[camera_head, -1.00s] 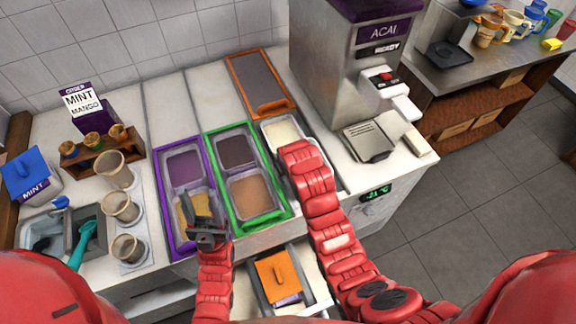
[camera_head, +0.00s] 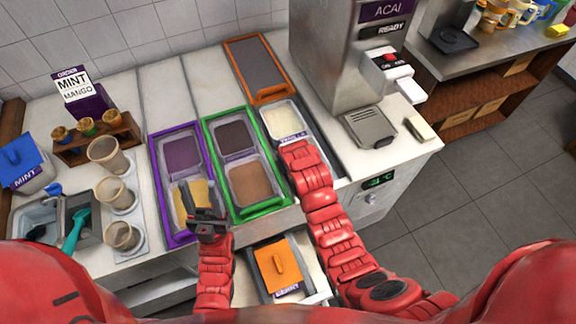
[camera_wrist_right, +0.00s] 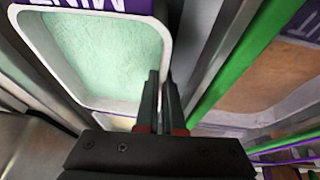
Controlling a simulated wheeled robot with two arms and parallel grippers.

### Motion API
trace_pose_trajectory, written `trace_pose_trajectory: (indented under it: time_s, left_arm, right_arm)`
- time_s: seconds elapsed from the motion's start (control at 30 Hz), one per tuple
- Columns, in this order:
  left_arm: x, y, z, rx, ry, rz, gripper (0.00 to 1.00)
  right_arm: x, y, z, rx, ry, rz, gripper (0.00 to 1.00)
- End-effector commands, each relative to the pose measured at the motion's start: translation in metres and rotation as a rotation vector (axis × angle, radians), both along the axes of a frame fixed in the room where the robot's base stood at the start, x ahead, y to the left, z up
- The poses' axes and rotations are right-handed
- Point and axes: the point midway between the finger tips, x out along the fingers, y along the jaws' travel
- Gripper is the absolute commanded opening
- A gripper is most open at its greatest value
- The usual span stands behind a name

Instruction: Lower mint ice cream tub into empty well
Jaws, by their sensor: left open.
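The mint ice cream tub (camera_wrist_right: 105,55) shows in the right wrist view, with pale green filling, a white rim and a purple label with upside-down lettering. My right gripper (camera_wrist_right: 162,78) has its fingers nearly together at the tub's rim, one on each side of the wall. In the head view my right arm hides this gripper, the mint tub and the well. How deep the tub sits cannot be told. The vanilla tub (camera_head: 282,122) stands just behind my right arm. My left gripper (camera_head: 208,222) is open over the yellow tub (camera_head: 187,197).
A green frame (camera_head: 210,135) with two brown tubs lies left of my right arm. A purple frame (camera_head: 158,180) lies further left. An orange-lidded tub (camera_head: 278,268) sits in an open drawer below. The acai machine (camera_head: 335,60) stands behind right.

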Motion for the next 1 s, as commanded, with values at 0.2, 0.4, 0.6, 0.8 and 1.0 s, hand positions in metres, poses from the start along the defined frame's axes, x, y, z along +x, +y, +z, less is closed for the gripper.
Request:
trace_pose_trajectory:
  time_s: [0.2, 0.4, 0.6, 0.8, 1.0]
  left_arm:
    - [0.0000, 0.0000, -0.0010, 0.000, 0.000, 0.000, 0.50]
    - [0.0000, 0.0000, -0.0009, 0.000, 0.000, 0.000, 0.50]
    - [0.0000, 0.0000, -0.0010, 0.000, 0.000, 0.000, 0.50]
    - [0.0000, 0.0000, -0.0015, 0.000, 0.000, 0.000, 0.50]
    - [0.0001, 0.0000, -0.0068, 0.000, 0.000, 0.000, 0.50]
  right_arm:
    - [0.0013, 0.0003, -0.0004, 0.001, -0.005, 0.000, 0.00]
    - [0.0015, 0.0004, -0.0001, 0.001, -0.005, 0.000, 0.10]
    - [0.0008, 0.0006, -0.0007, 0.001, -0.003, 0.000, 0.40]
    - [-0.0004, 0.0013, -0.0020, 0.003, 0.000, 0.001, 0.40]
    - [-0.0030, 0.0013, 0.0068, 0.004, -0.004, 0.002, 0.40]
